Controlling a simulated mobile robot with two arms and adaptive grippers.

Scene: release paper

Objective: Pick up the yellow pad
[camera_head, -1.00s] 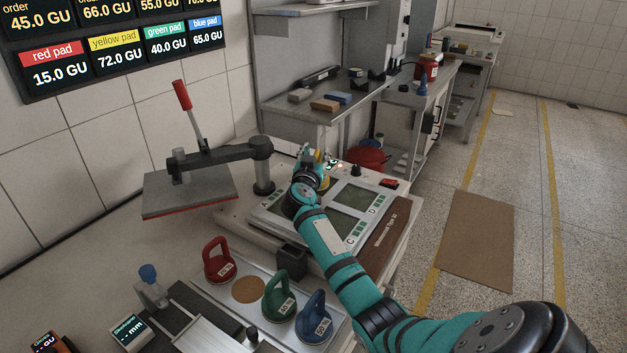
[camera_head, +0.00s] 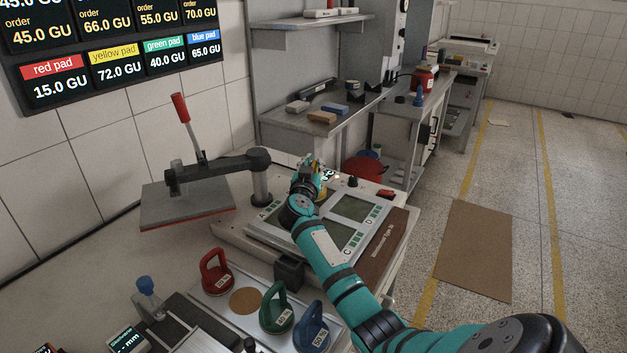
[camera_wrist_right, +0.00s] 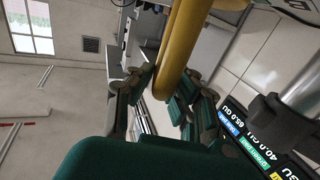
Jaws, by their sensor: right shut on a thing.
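The yellow pad shows in the right wrist view as a thick curved yellow handle (camera_wrist_right: 182,45) between the fingers of my right gripper (camera_wrist_right: 162,82). The gripper is shut on this handle. In the head view, my right gripper (camera_head: 311,168) is over the far part of the grey test machine (camera_head: 266,234). Only a small yellow part of the pad (camera_head: 322,195) shows there beside my wrist. The arm hides the rest, and I cannot tell whether the pad touches the machine. My left gripper is not in view.
Red (camera_head: 217,272), green (camera_head: 277,310) and blue (camera_head: 311,328) pads stand on a tray around a bare round brown spot (camera_head: 244,301). A lever press (camera_head: 188,205) stands left of the machine. A shelf (camera_head: 335,120) with small blocks is behind.

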